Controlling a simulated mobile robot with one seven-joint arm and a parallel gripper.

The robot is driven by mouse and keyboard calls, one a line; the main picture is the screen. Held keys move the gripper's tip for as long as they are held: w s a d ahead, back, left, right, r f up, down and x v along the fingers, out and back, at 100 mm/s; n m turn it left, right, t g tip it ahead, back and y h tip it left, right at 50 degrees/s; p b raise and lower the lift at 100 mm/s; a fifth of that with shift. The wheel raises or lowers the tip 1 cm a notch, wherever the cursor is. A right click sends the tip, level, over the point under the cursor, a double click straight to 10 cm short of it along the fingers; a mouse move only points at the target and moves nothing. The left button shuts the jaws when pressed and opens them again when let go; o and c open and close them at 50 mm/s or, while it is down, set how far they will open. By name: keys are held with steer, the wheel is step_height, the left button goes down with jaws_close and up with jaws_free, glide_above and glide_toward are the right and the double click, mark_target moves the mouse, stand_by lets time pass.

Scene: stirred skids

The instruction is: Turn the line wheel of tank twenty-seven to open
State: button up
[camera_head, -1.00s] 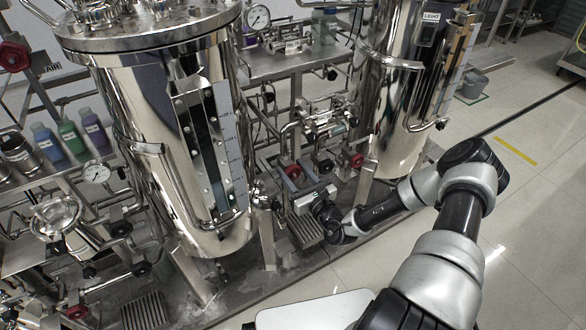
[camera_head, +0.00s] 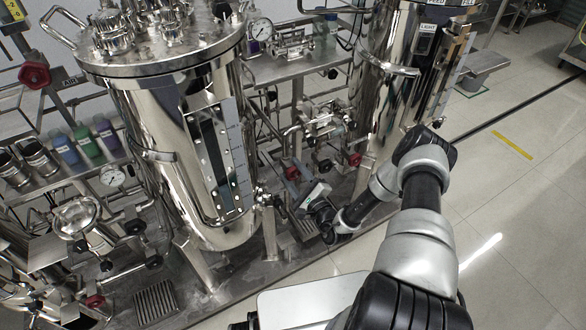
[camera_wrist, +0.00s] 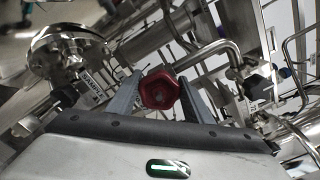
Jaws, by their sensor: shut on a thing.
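A red line wheel (camera_wrist: 160,90) sits between the two grey fingers of my gripper (camera_wrist: 158,97) in the wrist view, one finger on each side. My gripper is shut on it. In the head view my gripper (camera_head: 303,186) is low between the two steel tanks, at a red wheel (camera_head: 292,173) on the pipework; the contact is too small to make out there. The large tank (camera_head: 175,140) stands left of my gripper and another tank (camera_head: 385,90) stands to the right. I cannot read a tank number for certain.
Another red wheel (camera_head: 354,159) is close to the right of my gripper. In the wrist view a tagged sample fitting (camera_wrist: 65,50) and a bent steel pipe (camera_wrist: 215,50) are close by. Bottles (camera_head: 85,142) stand on the left shelf. The floor (camera_head: 500,230) at right is clear.

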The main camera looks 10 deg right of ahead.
steer(key=n+p, duration=0.1)
steer(key=n, duration=0.4)
steer(key=shift+f, duration=0.15)
steer(key=shift+p, duration=0.3)
stand_by(0.3)
steer(key=o, duration=1)
steer(key=shift+o, duration=0.2)
steer(key=p+v, duration=0.1)
steer(key=v, duration=1.6)
steer(key=shift+s, duration=0.2)
